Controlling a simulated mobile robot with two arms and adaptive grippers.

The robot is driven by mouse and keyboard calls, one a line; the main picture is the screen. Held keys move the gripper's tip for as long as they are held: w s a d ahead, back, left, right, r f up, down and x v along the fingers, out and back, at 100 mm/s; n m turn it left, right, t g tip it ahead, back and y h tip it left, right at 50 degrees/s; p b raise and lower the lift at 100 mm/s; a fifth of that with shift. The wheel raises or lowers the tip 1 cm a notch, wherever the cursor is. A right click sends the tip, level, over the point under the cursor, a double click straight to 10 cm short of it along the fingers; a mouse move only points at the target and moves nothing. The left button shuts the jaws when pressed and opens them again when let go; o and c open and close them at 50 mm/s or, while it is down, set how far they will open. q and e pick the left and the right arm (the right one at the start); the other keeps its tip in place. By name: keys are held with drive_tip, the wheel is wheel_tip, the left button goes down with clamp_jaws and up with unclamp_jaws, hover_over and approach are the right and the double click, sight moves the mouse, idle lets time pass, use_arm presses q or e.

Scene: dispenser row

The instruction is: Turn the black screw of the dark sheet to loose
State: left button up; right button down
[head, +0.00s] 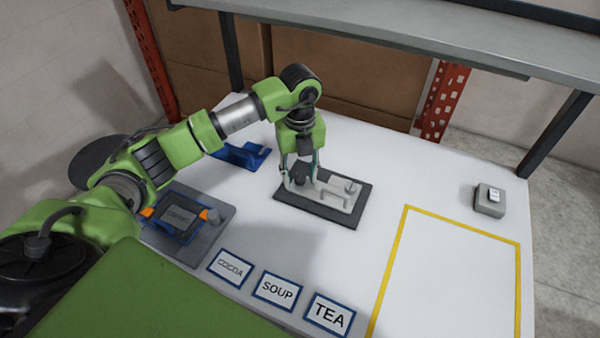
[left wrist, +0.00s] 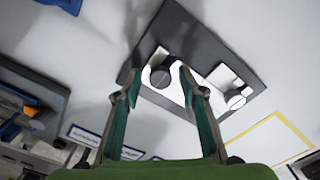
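The dark sheet (head: 283,208) lies on the white table with a pale grey cut-out plate (head: 335,196) on it. The black screw (left wrist: 160,76) is a round dark knob near one end of the plate; a pale knob (left wrist: 235,100) sits at the other end. The dark sheet also shows in the left wrist view (left wrist: 200,42). My left gripper (head: 301,174) points down over the black screw. Its two fingers are apart, one on each side of the screw in the left wrist view (left wrist: 160,82), with no clear contact visible. My right gripper is not in view.
A grey board with a blue-framed dark panel (head: 178,216) is at left. A blue holder (head: 242,155) is behind. COCOA, SOUP and TEA cards (head: 278,290) line the front. A grey switch box (head: 489,201) stands at right. The yellow-outlined area (head: 450,275) is empty.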

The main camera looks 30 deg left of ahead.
sight(300, 177)
use_arm(q)
drive_tip(key=shift+r, duration=0.15)
wheel_tip(300, 177, up, 12)
idle(0.6)
idle(0.4)
